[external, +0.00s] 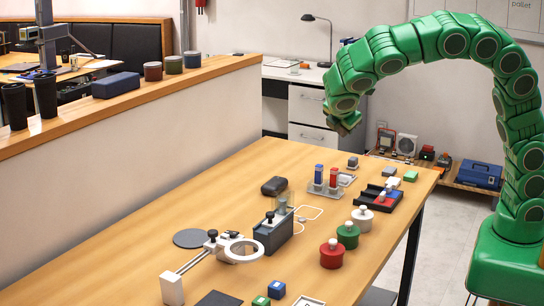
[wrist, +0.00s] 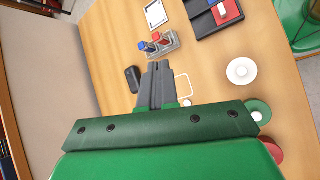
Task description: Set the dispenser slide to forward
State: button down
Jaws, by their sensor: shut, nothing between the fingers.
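A grey holder (external: 326,190) with an upright blue piece (external: 319,174) and an upright red piece (external: 333,177) stands mid-table; it looks like the dispenser. Its slide is too small to make out. In the wrist view the same holder (wrist: 165,50) lies just beyond my fingertips, with blue and red tops. My gripper (external: 343,124) hangs high above the table's far side, apart from everything. In the wrist view my gripper's grey fingers (wrist: 155,72) are together and empty. They hide part of the table below.
A dark tray (external: 368,196) and white, green and red round knobbed pieces (external: 348,235) stand right of the holder. A dark grey box device (external: 272,235) and a white ring stand (external: 236,250) are nearer. A black rounded object (external: 274,186) lies left.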

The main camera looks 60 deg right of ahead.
jog(key=w+a+f+n+t+h, duration=0.2)
jog(key=w+a+f+n, duration=0.15)
jog(key=a, duration=0.55)
jog(key=n+t+h, duration=0.1)
jog(key=n+t, duration=0.6)
jog(key=n, duration=0.2)
send_near(272, 216)
jog(key=x, duration=0.6)
jog(key=shift+w+d, duration=0.15)
jog(key=shift+w, duration=0.2)
jog(key=shift+d+f, duration=0.1)
jog(key=shift+d, duration=1.1)
jog(key=v, duration=1.4)
jog(key=shift+a, duration=0.35)
